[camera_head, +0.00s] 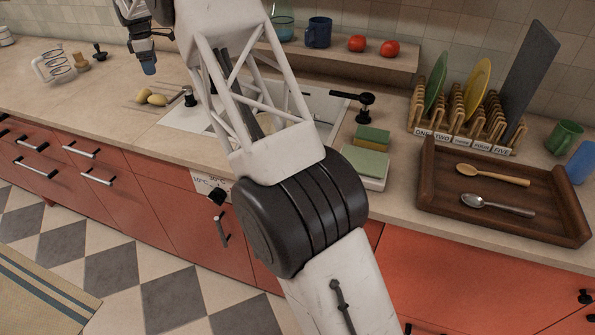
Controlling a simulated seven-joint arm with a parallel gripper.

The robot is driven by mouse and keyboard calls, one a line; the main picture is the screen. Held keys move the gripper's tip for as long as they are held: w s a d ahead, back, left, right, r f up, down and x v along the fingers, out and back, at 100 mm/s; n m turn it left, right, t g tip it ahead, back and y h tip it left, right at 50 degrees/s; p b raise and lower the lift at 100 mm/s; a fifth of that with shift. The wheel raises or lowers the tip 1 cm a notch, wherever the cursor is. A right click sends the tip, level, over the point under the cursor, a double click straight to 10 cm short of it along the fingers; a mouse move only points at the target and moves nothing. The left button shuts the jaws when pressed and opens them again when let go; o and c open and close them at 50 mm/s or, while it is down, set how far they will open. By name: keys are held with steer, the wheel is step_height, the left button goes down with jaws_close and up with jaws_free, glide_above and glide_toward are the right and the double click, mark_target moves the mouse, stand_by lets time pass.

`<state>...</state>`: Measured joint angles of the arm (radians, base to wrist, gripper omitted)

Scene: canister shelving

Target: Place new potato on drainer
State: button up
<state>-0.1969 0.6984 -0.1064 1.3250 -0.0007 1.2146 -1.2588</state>
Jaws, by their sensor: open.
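Two yellowish potatoes lie close together left of the sink, the left potato (142,96) beside the right potato (157,100). Thin lines on the surface around them may be drainer ridges, but they are too small to tell. The pale sink unit (186,119) is just right of them and is partly hidden by my arm. My gripper (148,68) is above and behind the potatoes, pointing down, with a blue part at its tip. It is open and apart from them; I cannot make out its two fingers separately.
A dish rack (463,134) with plates and a brown tray (505,225) with two spoons stand at right. Two tomatoes (373,45) and a blue mug (318,32) stand on the back ledge. A glass jug (54,64) is at left. Counter between jug and potatoes is mostly clear.

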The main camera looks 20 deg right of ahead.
steer(key=s+d+r+m, duration=0.3)
steer(key=s+d+r, duration=0.2)
steer(key=s, duration=0.6)
steer(key=s+d+r+m+t, duration=0.15)
steer(key=s+d+r, duration=0.3)
steer(key=s, duration=0.75)
steer(key=s+d+r+m, duration=0.4)
steer(key=s+d+r, duration=0.15)
steer(key=s, duration=0.55)
steer(key=s+d+f+m, duration=0.2)
steer(key=s+f, duration=0.1)
steer(key=s, duration=1)
steer(key=s+d+f+m, duration=0.2)
steer(key=s+f+m, duration=0.1)
steer(key=s, duration=1)
steer(key=s+d+f+m, duration=0.2)
steer(key=s+f+m, duration=0.1)
steer(key=s, duration=1)
steer(key=shift+s+f+t, duration=0.35)
steer(key=shift+f+t, duration=0.1)
steer(key=shift+f, duration=0.25)
